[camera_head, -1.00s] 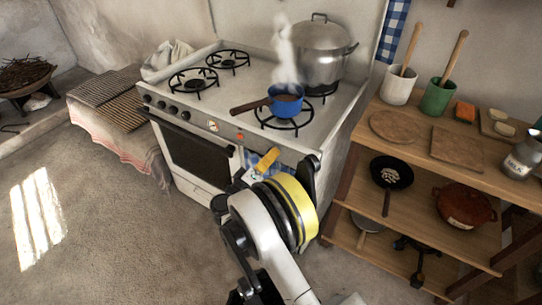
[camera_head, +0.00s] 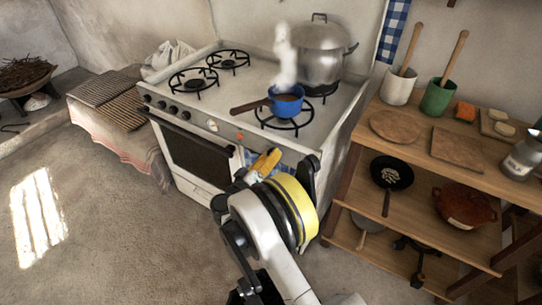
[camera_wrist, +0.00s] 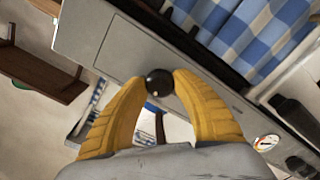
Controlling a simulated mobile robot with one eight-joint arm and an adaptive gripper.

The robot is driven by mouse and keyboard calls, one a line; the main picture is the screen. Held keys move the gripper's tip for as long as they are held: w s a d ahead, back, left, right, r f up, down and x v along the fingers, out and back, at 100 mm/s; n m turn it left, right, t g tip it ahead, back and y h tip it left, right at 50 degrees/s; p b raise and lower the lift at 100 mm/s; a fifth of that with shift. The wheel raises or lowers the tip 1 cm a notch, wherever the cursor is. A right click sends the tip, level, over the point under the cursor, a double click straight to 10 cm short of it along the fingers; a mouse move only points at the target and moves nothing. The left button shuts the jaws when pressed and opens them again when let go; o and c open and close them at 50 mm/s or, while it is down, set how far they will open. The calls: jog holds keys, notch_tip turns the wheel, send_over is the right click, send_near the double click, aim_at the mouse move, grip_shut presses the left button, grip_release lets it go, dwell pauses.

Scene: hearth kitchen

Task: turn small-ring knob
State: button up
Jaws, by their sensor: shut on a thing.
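A round black knob (camera_wrist: 158,83) sits on the pale stove front panel (camera_wrist: 112,50). In the wrist view, the two yellow fingers of my gripper (camera_wrist: 161,80) are closed on it, one on each side. In the head view, my gripper (camera_head: 264,163) is at the right part of the stove front, and it hides this knob. The stove (camera_head: 236,95) has several other black knobs (camera_head: 173,110) at the left of its front. Which ring the held knob serves is not marked visibly.
A blue pan (camera_head: 287,106) with steam above it stands on the front-right ring. A large steel pot (camera_head: 318,55) stands behind it. A blue checked cloth (camera_wrist: 262,32) hangs close to the gripper. A wooden shelf (camera_head: 352,192) stands to the right.

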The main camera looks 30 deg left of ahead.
jog(key=o, duration=1.2)
jog(key=s, duration=0.8)
jog(key=s+a, duration=0.1)
jog(key=s, duration=0.3)
jog(key=shift+w, duration=0.15)
